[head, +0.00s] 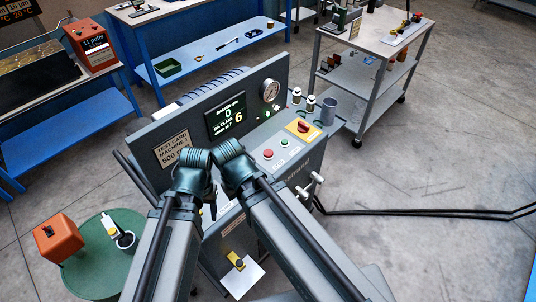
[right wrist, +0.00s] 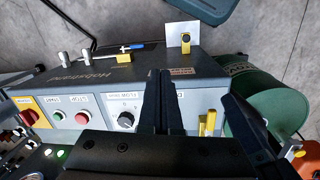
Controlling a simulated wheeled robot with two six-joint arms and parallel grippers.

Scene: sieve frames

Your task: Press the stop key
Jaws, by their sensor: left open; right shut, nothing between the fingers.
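The stop key is a red round button (head: 268,153) on the grey test machine's sloping panel (head: 254,166). In the right wrist view the red key (right wrist: 83,117) sits under a STOP label, between the green start key (right wrist: 57,115) and a flow rate knob (right wrist: 125,120). My right gripper (right wrist: 166,76) is shut and empty, over the panel to the right of the knob, apart from the red key.
A yellow plate with a red switch (head: 303,127) lies beyond the green key (head: 284,142). Small bottles (head: 310,103) and a grey cup (head: 328,111) stand at the machine's right. A green round table (head: 88,272) stands at left, a trolley (head: 360,82) at back right.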

